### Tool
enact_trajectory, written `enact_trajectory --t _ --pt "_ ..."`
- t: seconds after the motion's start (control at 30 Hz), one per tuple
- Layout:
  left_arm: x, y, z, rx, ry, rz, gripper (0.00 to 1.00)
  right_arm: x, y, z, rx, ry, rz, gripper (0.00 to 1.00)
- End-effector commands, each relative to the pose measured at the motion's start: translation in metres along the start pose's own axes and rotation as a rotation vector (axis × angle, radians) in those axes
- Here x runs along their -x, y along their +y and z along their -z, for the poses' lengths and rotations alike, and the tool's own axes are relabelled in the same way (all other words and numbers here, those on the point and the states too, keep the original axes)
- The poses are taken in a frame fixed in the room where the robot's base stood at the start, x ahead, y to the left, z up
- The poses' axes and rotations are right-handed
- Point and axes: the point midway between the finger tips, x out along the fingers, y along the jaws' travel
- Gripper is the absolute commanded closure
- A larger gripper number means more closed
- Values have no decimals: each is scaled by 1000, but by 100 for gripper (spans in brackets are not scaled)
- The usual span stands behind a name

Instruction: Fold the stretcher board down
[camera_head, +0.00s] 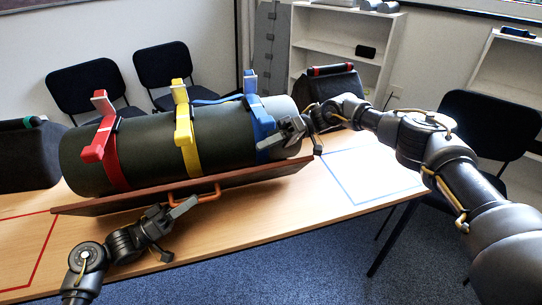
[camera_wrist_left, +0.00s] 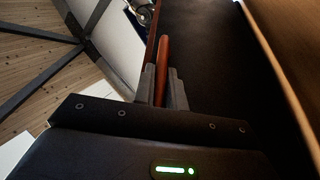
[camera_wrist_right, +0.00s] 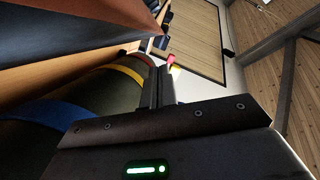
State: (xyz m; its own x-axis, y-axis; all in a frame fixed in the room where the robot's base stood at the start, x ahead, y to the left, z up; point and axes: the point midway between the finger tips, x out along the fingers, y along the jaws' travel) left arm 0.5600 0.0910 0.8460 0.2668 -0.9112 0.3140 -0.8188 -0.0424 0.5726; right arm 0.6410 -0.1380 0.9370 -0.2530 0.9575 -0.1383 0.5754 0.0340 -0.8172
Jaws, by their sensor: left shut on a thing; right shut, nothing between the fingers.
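The stretcher board (camera_head: 110,203) is a long reddish-brown board. It stands tilted along the near side of a large dark green cylinder (camera_head: 85,160) on the table. An orange handle (camera_head: 180,198) sticks out from the board's near side. My left gripper (camera_head: 190,203) is shut on this handle; the left wrist view shows the orange bar (camera_wrist_left: 164,65) between its fingers. My right gripper (camera_head: 295,128) is shut and empty beside the blue strap (camera_head: 262,120) at the cylinder's right end. Red (camera_head: 112,155) and yellow (camera_head: 186,130) straps also cross the cylinder.
The wooden table (camera_head: 250,215) has a red-outlined area (camera_head: 25,250) at left and a white, blue-edged area (camera_head: 370,172) at right. Dark blocks stand behind, one at left (camera_head: 30,155) and one at right (camera_head: 330,85). Chairs (camera_head: 90,85) and shelves (camera_head: 340,50) are beyond.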

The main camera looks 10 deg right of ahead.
Motion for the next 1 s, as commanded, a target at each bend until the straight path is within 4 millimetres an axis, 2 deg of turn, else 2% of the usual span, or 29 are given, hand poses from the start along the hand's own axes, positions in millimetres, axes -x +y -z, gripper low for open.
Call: enact_trajectory --t 0.03,0.2,0.4,0.77,1.0 --pt "0 0 1 -1 2 0 100 3 2 -10 -6 3 -2 100" --pt "1 0 1 -1 2 1 100 -2 1 -27 -3 2 -2 100" --pt "0 0 1 -2 2 1 100 -5 1 -35 -4 3 -3 100" --pt "0 0 1 -2 2 0 100 -5 1 -38 -1 3 -3 100" --pt "0 0 2 -3 3 0 100 -9 0 -57 50 1 -16 100"
